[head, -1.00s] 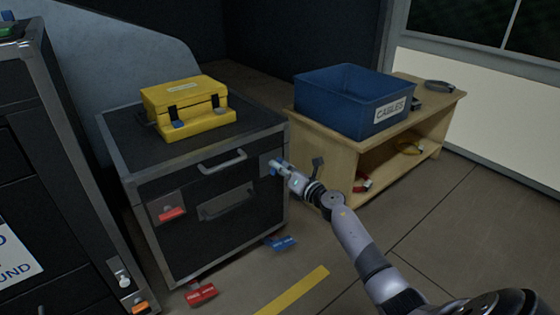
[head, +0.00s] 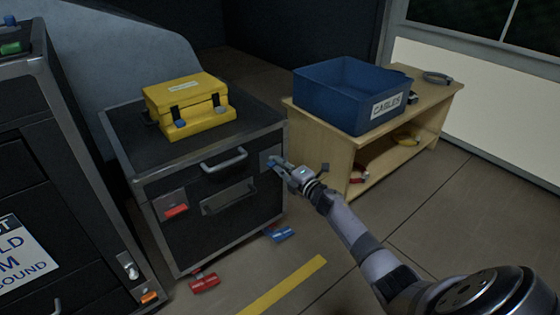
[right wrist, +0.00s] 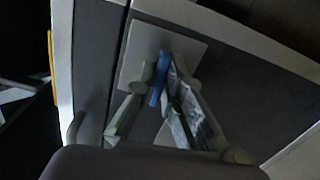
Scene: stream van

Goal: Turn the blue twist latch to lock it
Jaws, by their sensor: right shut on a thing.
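The blue twist latch (head: 271,163) sits on a grey plate at the upper right of the black case's front (head: 236,199). In the right wrist view the latch (right wrist: 158,78) is a narrow blue tab on a pale square plate (right wrist: 133,70). My right gripper (head: 277,165) is at the latch, and its two fingers close on the tab from both sides in the right wrist view (right wrist: 160,92). Part of the tab is hidden by the fingers. My left gripper is not in view.
A red latch (head: 175,205) is on the front's left side. A yellow case (head: 185,105) stands on top. A red tag (head: 204,283) and a blue tag (head: 283,235) show low at the front. A wooden bench (head: 345,150) with a blue bin (head: 335,100) stands to the right.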

